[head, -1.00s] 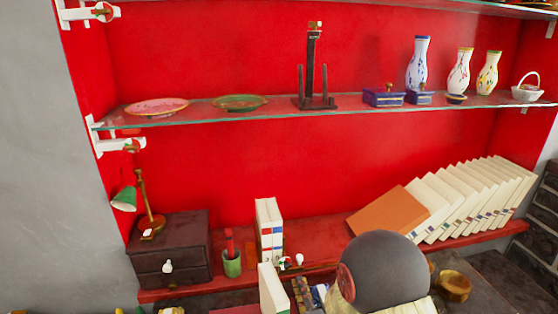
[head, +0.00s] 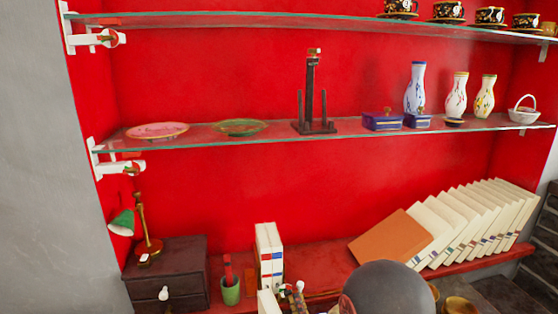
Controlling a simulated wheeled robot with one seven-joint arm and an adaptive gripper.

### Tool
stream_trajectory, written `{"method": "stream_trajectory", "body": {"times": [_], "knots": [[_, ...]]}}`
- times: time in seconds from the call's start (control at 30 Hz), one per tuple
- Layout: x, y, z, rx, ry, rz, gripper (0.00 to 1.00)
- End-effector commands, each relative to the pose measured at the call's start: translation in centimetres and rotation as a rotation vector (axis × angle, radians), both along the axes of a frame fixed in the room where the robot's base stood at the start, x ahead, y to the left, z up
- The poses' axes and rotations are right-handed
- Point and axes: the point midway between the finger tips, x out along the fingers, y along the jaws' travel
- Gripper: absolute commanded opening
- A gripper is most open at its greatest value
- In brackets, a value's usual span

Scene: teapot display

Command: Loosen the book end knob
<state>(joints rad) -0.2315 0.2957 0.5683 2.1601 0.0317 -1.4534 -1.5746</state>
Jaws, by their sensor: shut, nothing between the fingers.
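A small white knob (head: 300,286) shows at the bottom middle, to the right of two upright white books (head: 269,255) on the red lower shelf. It looks like part of a book end, but its fitting is small and partly cut off by the lower edge. I cannot tell how tight it is. My gripper is not in view.
A green cup (head: 230,291) and a dark drawer box (head: 165,272) are to the left. Leaning books (head: 465,228) fill the right. A glass shelf (head: 350,134) crosses above.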

Motion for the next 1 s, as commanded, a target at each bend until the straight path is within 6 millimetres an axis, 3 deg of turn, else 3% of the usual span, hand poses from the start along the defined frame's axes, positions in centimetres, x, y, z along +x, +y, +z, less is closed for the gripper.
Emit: {"method": "stream_trajectory", "body": {"times": [1.0], "knots": [[-0.20, 1.04, 0.50, 0.000, -0.001, 0.002, 0.00]]}}
